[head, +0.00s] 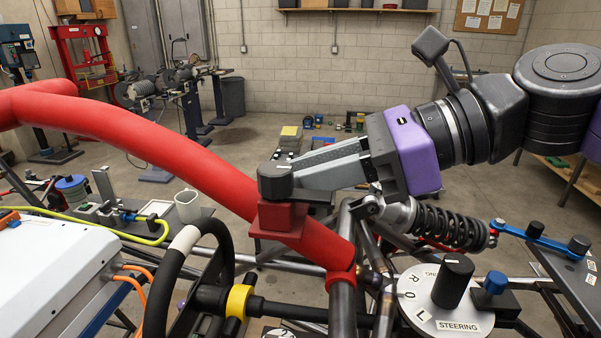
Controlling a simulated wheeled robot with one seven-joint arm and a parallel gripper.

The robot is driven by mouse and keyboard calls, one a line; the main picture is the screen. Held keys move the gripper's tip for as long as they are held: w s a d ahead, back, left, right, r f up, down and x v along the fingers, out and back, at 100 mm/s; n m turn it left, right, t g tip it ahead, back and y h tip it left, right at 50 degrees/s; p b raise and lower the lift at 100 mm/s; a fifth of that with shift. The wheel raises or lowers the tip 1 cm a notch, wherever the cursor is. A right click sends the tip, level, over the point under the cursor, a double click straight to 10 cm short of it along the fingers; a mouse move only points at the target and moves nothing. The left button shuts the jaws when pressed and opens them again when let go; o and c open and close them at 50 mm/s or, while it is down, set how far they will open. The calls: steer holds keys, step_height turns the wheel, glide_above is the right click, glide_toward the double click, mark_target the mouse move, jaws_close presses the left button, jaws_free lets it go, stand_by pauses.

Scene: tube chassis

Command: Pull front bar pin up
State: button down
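A thick red padded bar (150,140) runs from the left edge down to the lower middle in the head view. My gripper (275,180) comes in from the right with a purple body and grey fingers. I cannot tell whether this knob is the front bar pin.
A steering dial (415,300) with a black knob is at the lower right. A coil-spring shock absorber (450,227) lies below my gripper. A black steering wheel rim (165,280) and white box (55,275) are lower left.

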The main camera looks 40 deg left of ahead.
steer(key=shift+w+r+p, duration=0.1)
steer(key=shift+r+p, duration=0.3)
steer(key=shift+r, duration=1.5)
steer(key=c, duration=1.5)
jaws_free()
steer(key=shift+d, duration=0.2)
steer(key=b+v, duration=0.1)
steer(key=v, duration=0.6)
steer(key=shift+w+d+r, duration=0.1)
steer(key=shift+w+d, duration=0.05)
steer(key=shift+w, duration=0.05)
